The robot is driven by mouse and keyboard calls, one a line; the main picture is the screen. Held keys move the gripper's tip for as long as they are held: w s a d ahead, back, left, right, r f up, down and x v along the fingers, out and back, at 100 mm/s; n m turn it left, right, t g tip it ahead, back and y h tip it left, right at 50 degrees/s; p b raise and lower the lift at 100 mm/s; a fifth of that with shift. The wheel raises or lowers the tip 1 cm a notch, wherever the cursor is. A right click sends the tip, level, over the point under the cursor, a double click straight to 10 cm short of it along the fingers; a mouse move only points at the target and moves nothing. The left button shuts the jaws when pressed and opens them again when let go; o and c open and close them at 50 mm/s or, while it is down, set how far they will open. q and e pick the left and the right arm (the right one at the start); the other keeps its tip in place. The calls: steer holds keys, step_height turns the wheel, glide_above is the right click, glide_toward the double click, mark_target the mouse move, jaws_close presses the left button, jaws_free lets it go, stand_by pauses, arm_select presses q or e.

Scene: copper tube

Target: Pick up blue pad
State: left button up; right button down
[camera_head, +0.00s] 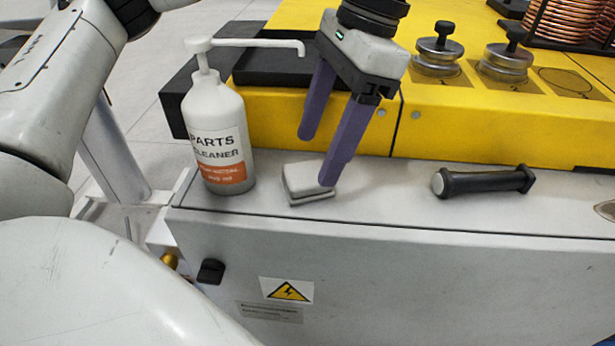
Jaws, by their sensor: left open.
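No clearly blue pad shows. A small pale grey-white block or pad (299,178) with a darker lower layer lies on the grey ledge, right of the cleaner bottle. My left gripper (317,160) has two purple fingers, spread apart with nothing between them. It reaches down from above over the pad. The nearer fingertip covers the pad's right edge in the picture; whether it touches is unclear. The other fingertip is behind the pad and higher in the picture. My right gripper is not in view.
A white pump bottle labelled parts cleaner (217,130) stands close left of the pad, its spout reaching toward my gripper. A black-handled tool (484,181) lies to the right. A yellow machine block (460,129) with metal knobs (505,62) rises behind. The ledge between pad and tool is clear.

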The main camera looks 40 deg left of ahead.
mark_target(308, 173)
arm_select(q)
steer(key=x, duration=0.4)
steer(key=c, duration=1)
steer(key=shift+c, duration=0.3)
step_height(308, 173, up, 10)
